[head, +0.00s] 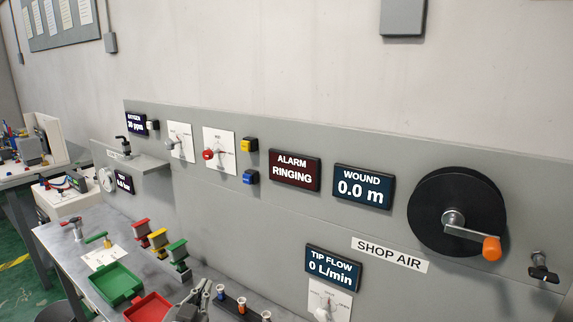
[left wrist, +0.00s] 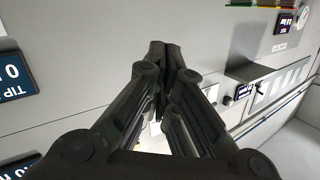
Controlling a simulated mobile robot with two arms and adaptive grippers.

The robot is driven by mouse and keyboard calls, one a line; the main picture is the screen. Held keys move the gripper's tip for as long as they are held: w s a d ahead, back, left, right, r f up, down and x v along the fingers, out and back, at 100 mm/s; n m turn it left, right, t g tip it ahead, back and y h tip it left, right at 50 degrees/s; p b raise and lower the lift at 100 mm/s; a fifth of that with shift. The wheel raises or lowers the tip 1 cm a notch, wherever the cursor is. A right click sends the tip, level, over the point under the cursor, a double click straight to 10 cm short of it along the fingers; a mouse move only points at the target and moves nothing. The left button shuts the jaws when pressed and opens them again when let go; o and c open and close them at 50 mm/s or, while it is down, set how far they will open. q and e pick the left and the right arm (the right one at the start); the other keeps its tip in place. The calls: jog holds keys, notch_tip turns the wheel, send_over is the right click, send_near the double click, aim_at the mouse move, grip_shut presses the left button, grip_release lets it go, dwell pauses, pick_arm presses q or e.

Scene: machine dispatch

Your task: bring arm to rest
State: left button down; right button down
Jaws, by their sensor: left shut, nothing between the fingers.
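My left gripper (head: 200,292) shows at the bottom edge of the head view, low over the workbench and in front of the panel. In the left wrist view its dark fingers (left wrist: 167,58) meet at the tips, shut with nothing between them. The rest of my left arm is cut off by the frame. My right gripper is in neither view.
The grey panel holds an alarm display (head: 294,170) reading "ALARM RINGING", a "WOUND 0.0 m" display (head: 362,187) and a hose reel (head: 440,212) with an orange-knobbed crank. A green tray (head: 117,283) and red tray (head: 150,308) lie on the bench left of my gripper.

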pick_arm(q)
jog(key=s+a+f+n+g+y, duration=0.1)
jog(key=s+f+g, duration=0.5)
jog(key=s+f, duration=0.8)
jog(key=s+f+g, duration=0.2)
jog(key=s+g, duration=0.2)
jog(key=s, duration=0.6)
jog(key=s+f+g, duration=0.2)
jog(key=s+g, duration=0.1)
jog(key=s, duration=0.8)
notch_tip(320, 180, down, 28)
jog(key=s+g+b, duration=0.1)
jog(key=b, duration=0.1)
jog(key=s+a+f+g+b, duration=0.1)
jog(key=s+a+f, duration=0.2)
jog(key=s+f, duration=1.3)
jog(key=shift+s+a+f+g, duration=0.15)
jog(key=shift+s+f+g, duration=0.2)
jog(key=shift+f, duration=0.45)
